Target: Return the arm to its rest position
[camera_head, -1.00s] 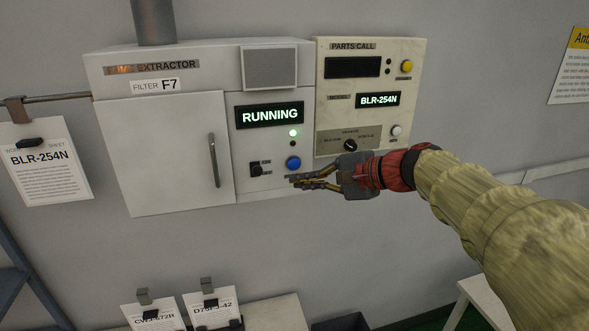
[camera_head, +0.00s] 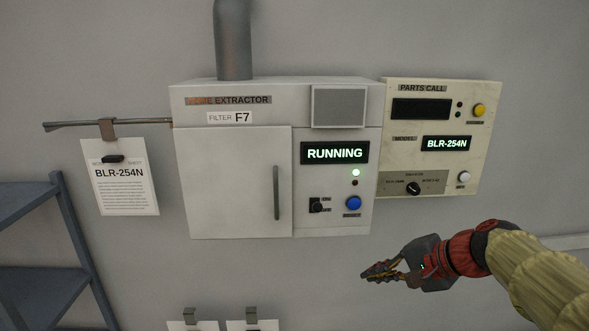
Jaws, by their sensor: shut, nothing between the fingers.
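My gripper (camera_head: 368,274) is dark grey with a red wrist and sits at the lower right, below the blue button on the fume extractor. Its fingers are shut with nothing between them, and it appears apart from the panel. My arm (camera_head: 540,270) in its yellowish sleeve comes in from the right edge. The fume extractor (camera_head: 232,180) is a white cabinet with its door shut. Its display (camera_head: 334,153) reads RUNNING, and a green lamp (camera_head: 355,173) is lit above the blue button (camera_head: 353,203).
The parts call panel (camera_head: 440,160) beside the extractor shows BLR-254N. A work sheet (camera_head: 125,185) hangs from a rail at the left. A blue-grey shelf (camera_head: 50,240) stands at the lower left. Two clipped sheets (camera_head: 190,325) show at the bottom edge. The wall around my gripper looks clear.

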